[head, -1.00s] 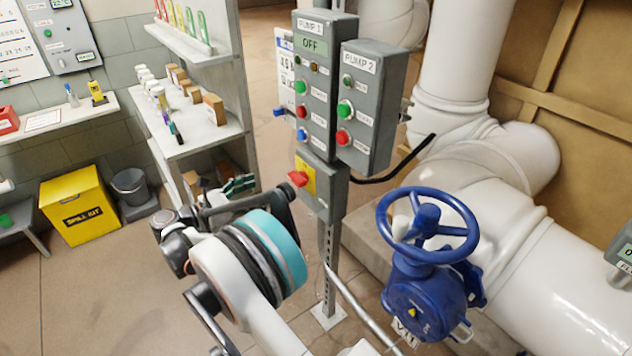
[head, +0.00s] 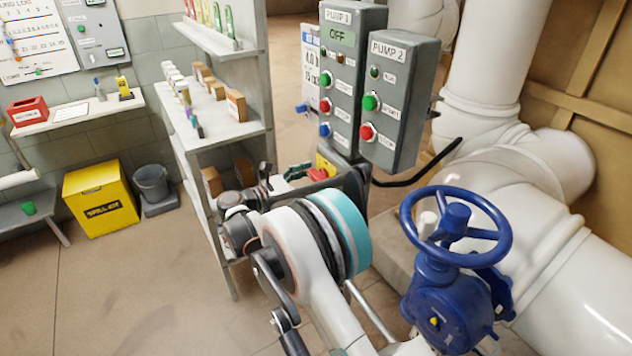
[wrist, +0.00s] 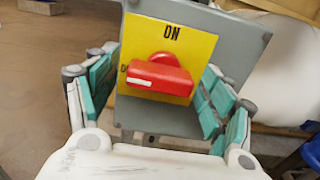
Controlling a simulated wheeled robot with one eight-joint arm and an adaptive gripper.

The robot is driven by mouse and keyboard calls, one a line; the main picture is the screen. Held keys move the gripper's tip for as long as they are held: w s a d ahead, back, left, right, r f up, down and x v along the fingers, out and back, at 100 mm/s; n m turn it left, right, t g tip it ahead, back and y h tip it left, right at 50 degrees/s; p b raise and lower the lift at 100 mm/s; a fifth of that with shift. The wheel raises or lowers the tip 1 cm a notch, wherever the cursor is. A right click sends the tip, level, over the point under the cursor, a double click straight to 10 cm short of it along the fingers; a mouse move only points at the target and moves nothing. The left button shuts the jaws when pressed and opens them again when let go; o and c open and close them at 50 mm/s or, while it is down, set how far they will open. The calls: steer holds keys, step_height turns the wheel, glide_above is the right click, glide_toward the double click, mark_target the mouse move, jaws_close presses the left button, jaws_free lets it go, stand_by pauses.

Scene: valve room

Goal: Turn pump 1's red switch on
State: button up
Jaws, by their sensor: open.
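The red switch (wrist: 158,76) sits on a yellow plate (wrist: 197,45) marked ON at the top in the wrist view. Its handle lies level, with a white mark at its left end beside a partly hidden label. My gripper (wrist: 162,70) is open, with one teal-padded finger left of the handle and one right. A gap shows on both sides. In the head view the red switch (head: 318,174) is partly hidden behind my gripper and arm. The pump 1 box (head: 345,75) above shows OFF on its display.
The pump 2 box (head: 395,105) is mounted beside pump 1's. A blue valve wheel (head: 455,228) and white pipes (head: 570,260) stand to the right. A shelf unit (head: 225,130) and a yellow spill kit bin (head: 100,208) are on the left.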

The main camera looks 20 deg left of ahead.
steer(key=shift+w+d, duration=0.25)
steer(key=shift+w, duration=0.05)
steer(key=shift+c, duration=0.2)
steer(key=c, duration=1)
